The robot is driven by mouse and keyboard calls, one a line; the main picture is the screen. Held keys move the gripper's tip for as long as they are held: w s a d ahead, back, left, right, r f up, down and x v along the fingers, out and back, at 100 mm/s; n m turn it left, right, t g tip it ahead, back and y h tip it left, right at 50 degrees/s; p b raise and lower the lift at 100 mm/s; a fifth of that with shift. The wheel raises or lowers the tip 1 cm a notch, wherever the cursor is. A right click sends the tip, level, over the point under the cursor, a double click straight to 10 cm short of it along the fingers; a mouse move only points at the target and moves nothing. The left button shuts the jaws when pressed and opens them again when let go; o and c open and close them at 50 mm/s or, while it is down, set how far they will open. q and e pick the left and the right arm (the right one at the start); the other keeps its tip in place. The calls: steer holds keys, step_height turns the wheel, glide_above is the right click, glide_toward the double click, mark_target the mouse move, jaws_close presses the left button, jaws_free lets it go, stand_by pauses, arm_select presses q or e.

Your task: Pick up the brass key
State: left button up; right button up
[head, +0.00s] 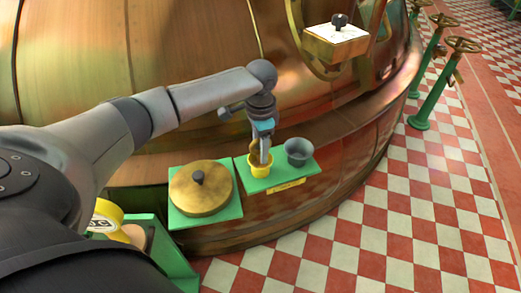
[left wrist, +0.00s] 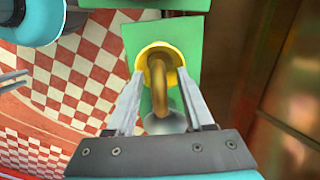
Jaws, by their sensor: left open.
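A brass, rod-like thing, seemingly the brass key (head: 254,146), stands in a yellow cup (head: 253,170) on a green shelf. In the left wrist view the key (left wrist: 158,88) rises from the yellow cup (left wrist: 172,55) toward the camera, its near end by a greyish round part. My left gripper (head: 263,150) points down over the cup. In the wrist view its fingers (left wrist: 160,78) are apart, one on each side of the key. I cannot tell whether they touch it. The key's lower end is hidden in the cup.
A grey cup (head: 298,152) stands right of the yellow one. A green stand with a round brass lid (head: 201,188) is on the left. The copper kettle (head: 190,60) curves close behind. A box with a black knob (head: 337,38) is higher up. Checkered floor (head: 370,230) is open at right.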

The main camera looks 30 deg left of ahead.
arm_select(q)
jaws_close()
stand_by(0.3)
stand_by(1.1)
